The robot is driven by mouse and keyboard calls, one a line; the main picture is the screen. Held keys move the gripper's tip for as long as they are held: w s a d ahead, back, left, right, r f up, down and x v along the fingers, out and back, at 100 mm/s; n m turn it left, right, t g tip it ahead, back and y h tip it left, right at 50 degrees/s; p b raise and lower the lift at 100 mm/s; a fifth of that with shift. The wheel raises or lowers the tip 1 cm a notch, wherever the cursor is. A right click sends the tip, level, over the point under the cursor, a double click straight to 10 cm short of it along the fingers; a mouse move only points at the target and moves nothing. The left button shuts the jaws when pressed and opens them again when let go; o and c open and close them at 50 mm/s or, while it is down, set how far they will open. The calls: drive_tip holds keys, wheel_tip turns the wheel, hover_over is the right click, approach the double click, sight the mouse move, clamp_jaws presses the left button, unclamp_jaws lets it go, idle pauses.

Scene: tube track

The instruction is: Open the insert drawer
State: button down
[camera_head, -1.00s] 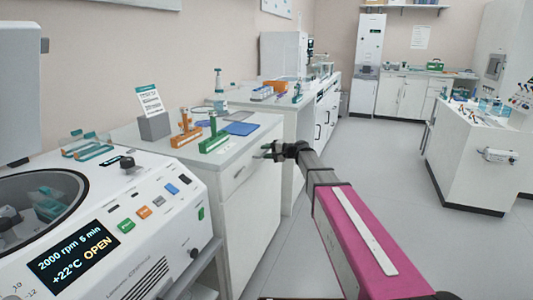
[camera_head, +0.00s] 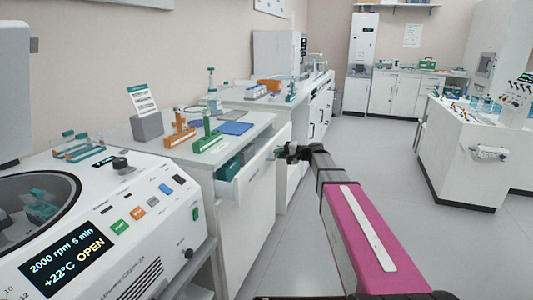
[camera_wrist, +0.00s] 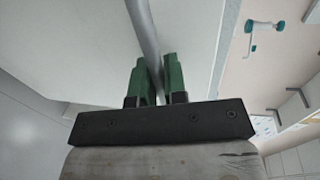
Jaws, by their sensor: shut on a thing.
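The white insert drawer (camera_head: 256,172) is in the cabinet under the counter and stands partly pulled out. Teal items (camera_head: 230,166) show inside it. My gripper (camera_head: 280,152) is at the drawer's front. In the wrist view, its green fingers (camera_wrist: 156,78) stand on either side of the grey bar handle (camera_wrist: 141,22) and are shut on it. The drawer's white front face fills much of the wrist view. In the head view my gripper and its wrist hide part of the handle.
On the counter (camera_head: 262,122) above the drawer are a green rack (camera_head: 208,141), an orange rack (camera_head: 179,134), a blue pad (camera_head: 236,128) and a sign holder (camera_head: 147,122). A centrifuge (camera_head: 130,215) stands in the left foreground. The floor (camera_head: 375,150) to the right is open.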

drive_tip(key=f+v, duration=0.2)
drive_tip(key=v, duration=0.9)
drive_tip(key=d+f+v, duration=0.1)
drive_tip(key=f+v, duration=0.1)
drive_tip(key=v, duration=0.9)
drive_tip(key=shift+s+f, duration=0.2)
drive_tip(key=shift+f, duration=0.1)
drive_tip(key=shift+d, duration=0.1)
drive_tip(key=c, duration=1.2)
unclamp_jaws()
drive_tip(key=shift+d, duration=0.1)
drive_tip(key=v, duration=1)
drive_tip(key=shift+d, duration=0.35)
drive_tip(key=shift+s, duration=0.1)
